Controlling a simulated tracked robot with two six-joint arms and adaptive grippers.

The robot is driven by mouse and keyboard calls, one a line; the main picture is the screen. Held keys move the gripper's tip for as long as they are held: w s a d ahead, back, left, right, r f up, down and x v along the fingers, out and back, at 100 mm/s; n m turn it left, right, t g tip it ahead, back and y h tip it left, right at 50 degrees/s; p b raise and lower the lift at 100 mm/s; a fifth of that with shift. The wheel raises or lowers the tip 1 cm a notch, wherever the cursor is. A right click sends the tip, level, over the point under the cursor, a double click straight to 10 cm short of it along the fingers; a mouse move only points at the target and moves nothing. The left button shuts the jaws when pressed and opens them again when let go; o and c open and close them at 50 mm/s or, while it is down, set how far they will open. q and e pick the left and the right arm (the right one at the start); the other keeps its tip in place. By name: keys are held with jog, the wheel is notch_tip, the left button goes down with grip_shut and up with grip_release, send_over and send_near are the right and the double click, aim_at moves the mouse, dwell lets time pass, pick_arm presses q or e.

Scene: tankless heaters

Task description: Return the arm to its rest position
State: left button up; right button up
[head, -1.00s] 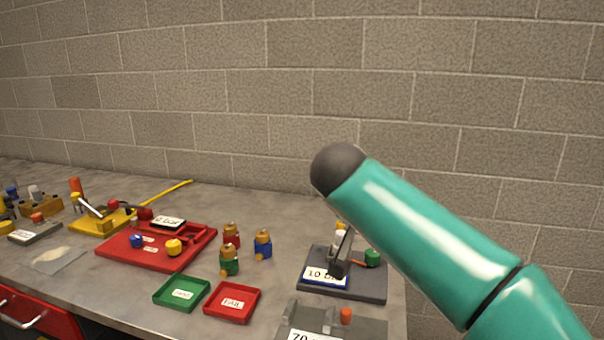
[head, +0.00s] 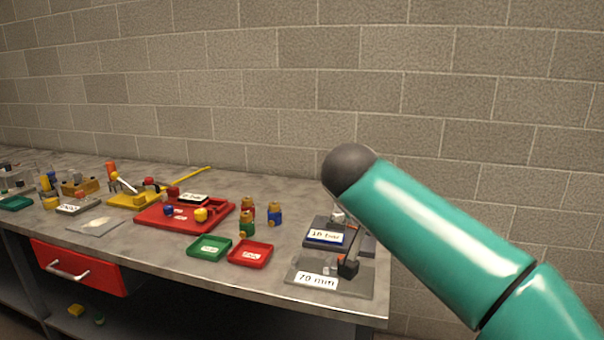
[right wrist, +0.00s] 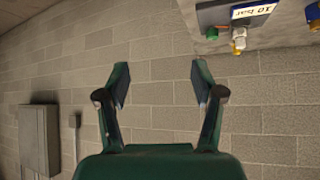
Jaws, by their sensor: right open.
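My right arm (head: 440,240), teal with a dark rounded end, comes in from the lower right of the head view. Its gripper does not show there. In the right wrist view my right gripper (right wrist: 158,88) is open and empty, with bare block wall behind the gap between its fingers. The "10 bar" station (head: 328,236) stands at the right end of the bench and also shows at the top right of the wrist view (right wrist: 240,14), apart from the fingers. My left gripper is in neither view.
A red drawer (head: 80,268) is below. A grey box (right wrist: 39,140) is on the wall.

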jog(key=s+d+f+g+b, duration=0.15)
jog(key=d+f, duration=0.25)
jog(key=f, duration=0.9)
jog(key=s+d+f+n+g+b, duration=0.1)
jog(key=d+f+g+b, duration=0.15)
jog(key=f, duration=0.95)
jog(key=s+d+f+g+b, duration=0.1)
jog(key=d+f+g+b, duration=0.2)
jog(key=f, duration=1)
jog(key=s+a+f+n+g+y+b, duration=0.1)
jog(key=s+a+f+g+y, duration=0.15)
jog(key=s+f, duration=0.6)
jog(key=s+a+f+n+g+y+b, duration=0.1)
jog(key=s+f+y, duration=0.35)
jog(key=f, duration=0.75)
jog(key=s+a+f+n+t+y, duration=0.1)
jog(key=s+a+f+t, duration=0.1)
jog(key=s+a+f, duration=0.3)
jog(key=s+a+f+n+t+y, duration=0.1)
jog(key=s+a+f+t, duration=0.15)
jog(key=s, duration=0.45)
notch_tip(320, 180, up, 18)
jog(key=p, duration=1.7)
jog(key=shift+s+a+r+g, duration=0.15)
jog(key=shift+a+g, duration=0.15)
jog(key=shift+a, duration=0.15)
